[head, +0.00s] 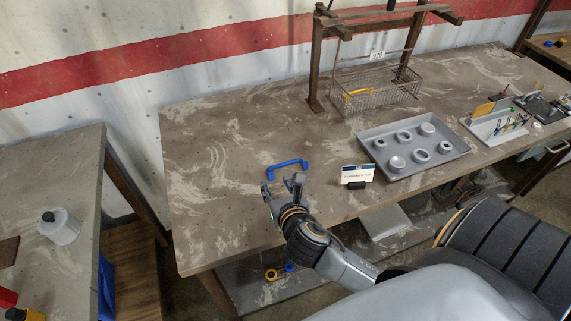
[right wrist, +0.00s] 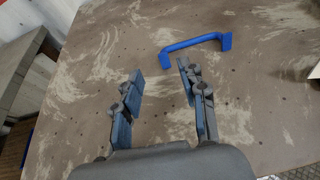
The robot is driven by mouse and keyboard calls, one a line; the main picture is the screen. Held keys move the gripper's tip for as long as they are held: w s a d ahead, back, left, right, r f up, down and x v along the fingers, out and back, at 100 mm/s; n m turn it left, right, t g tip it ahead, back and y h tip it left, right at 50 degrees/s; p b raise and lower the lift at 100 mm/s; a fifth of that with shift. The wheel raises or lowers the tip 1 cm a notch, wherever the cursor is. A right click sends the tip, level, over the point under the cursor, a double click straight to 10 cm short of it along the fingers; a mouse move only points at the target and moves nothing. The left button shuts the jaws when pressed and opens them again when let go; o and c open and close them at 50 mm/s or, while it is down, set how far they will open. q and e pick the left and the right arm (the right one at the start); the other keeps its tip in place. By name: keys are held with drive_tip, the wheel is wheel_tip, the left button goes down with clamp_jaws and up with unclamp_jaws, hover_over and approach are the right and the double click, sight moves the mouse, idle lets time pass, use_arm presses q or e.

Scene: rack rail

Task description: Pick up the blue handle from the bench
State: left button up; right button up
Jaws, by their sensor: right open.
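The blue handle (head: 287,166) is a bent bar with two end feet, lying on the brown, stained bench (head: 228,222). My right gripper (head: 282,184) is just on the near side of it in the head view. In the right wrist view the handle (right wrist: 194,45) lies beyond the fingertips, mostly ahead of the right-hand finger. My right gripper (right wrist: 160,75) is open there, with nothing between its fingers. The gripper and the handle look apart. My left gripper is in neither view.
A small sign (head: 357,174) stands right of the handle. Further right are a grey tray (head: 449,161) with several round parts and a wire basket (head: 377,88) hanging from a rack frame (head: 315,75). The bench left of the handle is clear.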

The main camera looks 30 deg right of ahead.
sight(271, 173)
drive_tip(key=x, duration=0.2)
drive_tip(key=shift+w+d+f, duration=0.15)
drive_tip(key=shift+w, duration=0.2)
drive_tip(key=shift+w+d+f, duration=0.15)
drive_tip(key=shift+w+f, duration=0.15)
drive_tip(key=shift+w, duration=0.2)
drive_tip(key=x, duration=0.4)
drive_tip(key=shift+d+f+p, duration=0.15)
drive_tip(key=shift+f+p, duration=0.1)
drive_tip(key=shift+p, duration=0.05)
drive_tip(key=shift+w+f, duration=0.15)
drive_tip(key=shift+w, duration=0.1)
drive_tip(key=shift+s, duration=0.1)
drive_tip(key=shift+c, duration=1.1)
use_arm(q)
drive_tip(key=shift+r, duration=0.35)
use_arm(e)
clamp_jaws()
